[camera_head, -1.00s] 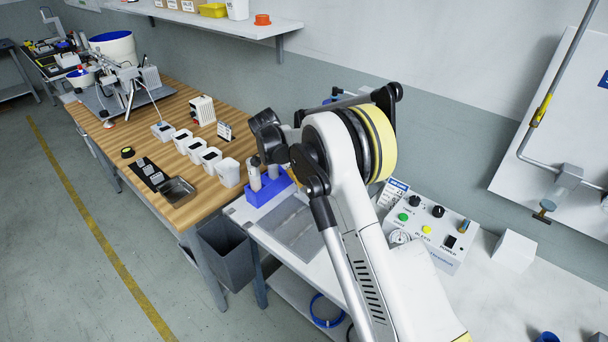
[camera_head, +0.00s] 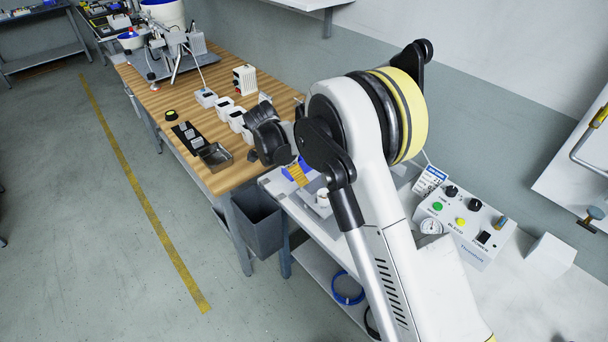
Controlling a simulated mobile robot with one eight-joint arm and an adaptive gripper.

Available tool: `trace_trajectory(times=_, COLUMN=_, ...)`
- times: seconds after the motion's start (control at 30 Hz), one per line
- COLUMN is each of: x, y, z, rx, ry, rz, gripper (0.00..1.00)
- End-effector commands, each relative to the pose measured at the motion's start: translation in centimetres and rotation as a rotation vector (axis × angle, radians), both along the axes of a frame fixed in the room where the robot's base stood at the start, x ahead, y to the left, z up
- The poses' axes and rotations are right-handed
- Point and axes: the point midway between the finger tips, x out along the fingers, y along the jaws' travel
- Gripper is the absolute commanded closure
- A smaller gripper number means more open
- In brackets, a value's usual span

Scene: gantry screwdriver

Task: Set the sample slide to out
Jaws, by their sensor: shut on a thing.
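No part that I can surely call the sample slide shows. A grey gantry device (camera_head: 172,52) stands on a plate at the far end of the wooden bench, too small and far to read its parts. My folded arm fills the middle right, and its black wrist is over the near end of the wooden bench. My gripper's fingers are hidden behind my arm. A small orange-yellow ribbed piece (camera_head: 299,174) shows just below the wrist; I cannot tell what it belongs to.
A control box (camera_head: 465,225) stands on the white bench at right. A grey bin (camera_head: 260,223) is below. The floor at left is clear.

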Motion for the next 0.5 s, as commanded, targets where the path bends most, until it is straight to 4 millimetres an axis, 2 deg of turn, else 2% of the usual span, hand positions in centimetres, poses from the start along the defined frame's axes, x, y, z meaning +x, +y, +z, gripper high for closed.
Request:
trace_trajectory(times=0.23, x=-0.28, y=0.23, z=-0.15, rx=0.003, ry=0.007, rz=0.001, gripper=1.00)
trace_trajectory(times=0.27, x=-0.29, y=0.24, z=-0.15, rx=0.004, ry=0.007, rz=0.001, gripper=0.77)
trace_trajectory(times=0.3, x=-0.28, y=0.25, z=-0.14, rx=0.003, ry=0.007, rz=0.001, gripper=0.64)
trace_trajectory(times=0.33, x=-0.27, y=0.24, z=-0.14, rx=0.003, ry=0.006, rz=0.001, gripper=0.58)
trace_trajectory(times=0.5, x=-0.19, y=0.18, z=-0.10, rx=0.003, ry=0.005, rz=0.001, gripper=0.58)
